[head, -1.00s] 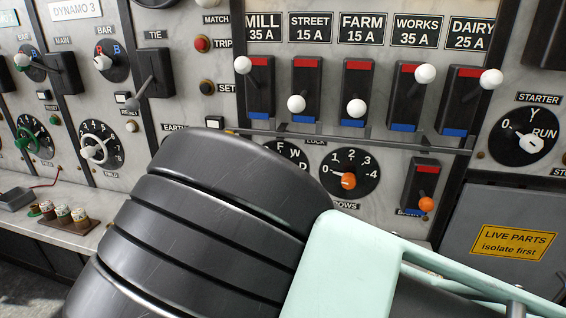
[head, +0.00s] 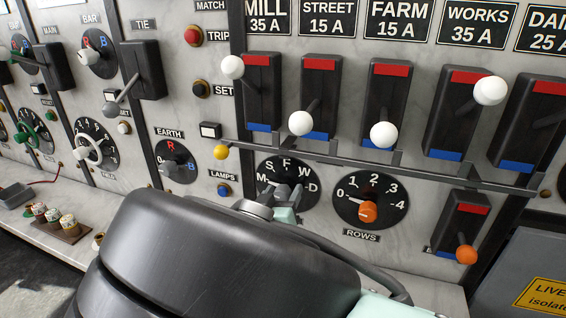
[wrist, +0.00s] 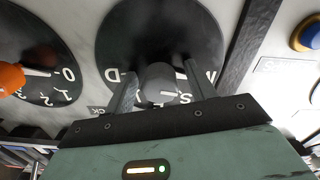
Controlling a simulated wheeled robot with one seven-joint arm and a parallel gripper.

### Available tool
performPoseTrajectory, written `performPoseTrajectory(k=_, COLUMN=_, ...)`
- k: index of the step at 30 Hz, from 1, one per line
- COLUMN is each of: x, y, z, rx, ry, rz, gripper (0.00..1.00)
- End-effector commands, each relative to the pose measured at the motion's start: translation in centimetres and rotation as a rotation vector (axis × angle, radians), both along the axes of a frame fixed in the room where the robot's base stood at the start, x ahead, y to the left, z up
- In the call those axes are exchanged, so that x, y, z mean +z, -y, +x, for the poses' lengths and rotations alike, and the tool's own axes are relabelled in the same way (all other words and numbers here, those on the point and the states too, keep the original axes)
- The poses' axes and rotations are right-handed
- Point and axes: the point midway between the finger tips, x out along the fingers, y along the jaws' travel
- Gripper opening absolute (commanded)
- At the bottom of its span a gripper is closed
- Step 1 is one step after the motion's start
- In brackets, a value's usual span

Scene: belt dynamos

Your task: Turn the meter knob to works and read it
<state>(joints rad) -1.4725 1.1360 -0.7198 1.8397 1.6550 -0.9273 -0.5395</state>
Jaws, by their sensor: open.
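The meter dial (head: 262,193) is a black round plate on the marble panel, lettered M, S, F, W and D. It fills the upper middle of the wrist view (wrist: 130,45). Its small grey knob (wrist: 157,84) sits between my two fingers; the letter it points at is unclear. My gripper (wrist: 162,88) is open, one finger on each side of the knob; I cannot tell if they touch it. In the head view my gripper (head: 287,194) covers the knob and part of the dial. No meter face shows.
The ROWS dial (head: 385,190), with an orange knob (head: 368,211), is just right, and shows in the wrist view (wrist: 35,40). A rail (head: 350,160) and feeder switches stand above, including WORKS (head: 457,112). The EARTH dial (head: 176,150) and LAMPS button (head: 224,190) are left.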

Motion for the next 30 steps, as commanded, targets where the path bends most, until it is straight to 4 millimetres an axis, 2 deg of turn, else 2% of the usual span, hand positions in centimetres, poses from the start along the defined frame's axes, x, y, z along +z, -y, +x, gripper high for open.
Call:
performPoseTrajectory(k=5, x=-0.01, y=0.00, z=0.00, rx=0.000, ry=0.000, rz=0.000, gripper=0.55)
performPoseTrajectory(k=6, x=0.00, y=0.00, z=0.00, rx=0.000, ry=0.000, rz=0.000, gripper=0.50)
performPoseTrajectory(k=10, x=0.00, y=0.00, z=0.00, rx=0.000, ry=0.000, rz=0.000, gripper=0.14)
performPoseTrajectory(k=11, x=0.00, y=-0.01, z=0.00, rx=0.000, ry=0.000, rz=0.000, gripper=0.10)
performPoseTrajectory(k=22, x=-0.16, y=-0.01, z=0.02, rx=0.000, ry=0.016, rz=0.045, gripper=0.11)
performPoseTrajectory(k=30, x=-0.44, y=0.01, z=0.05, rx=-0.001, ry=0.075, rz=0.209, gripper=0.11)
